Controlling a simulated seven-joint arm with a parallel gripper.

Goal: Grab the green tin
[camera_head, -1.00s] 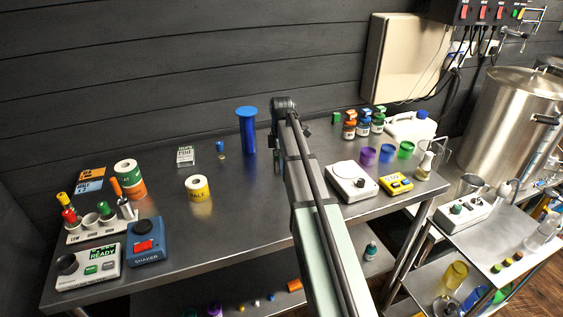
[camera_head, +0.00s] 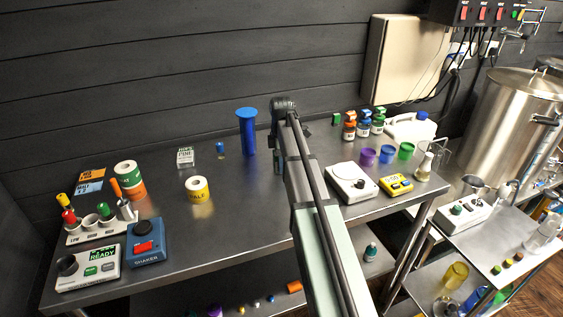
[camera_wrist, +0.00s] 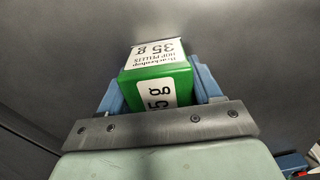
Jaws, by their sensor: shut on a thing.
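The green tin (camera_wrist: 158,88) shows in the wrist view. It is box-shaped, with a white label reading 35 g hop pellets. It sits between the two blue fingers of my gripper (camera_wrist: 160,80), which is shut on it. In the head view my arm reaches over the steel table, and its end is just right of a tall blue cylinder (camera_head: 247,132). The arm hides most of the gripper and the tin there, so I cannot tell from that view whether the tin touches the table.
A white scale (camera_head: 352,182), a yellow meter (camera_head: 396,184), colored cups (camera_head: 386,154) and several dropper bottles (camera_head: 363,124) stand to the right. The table's middle front is clear.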

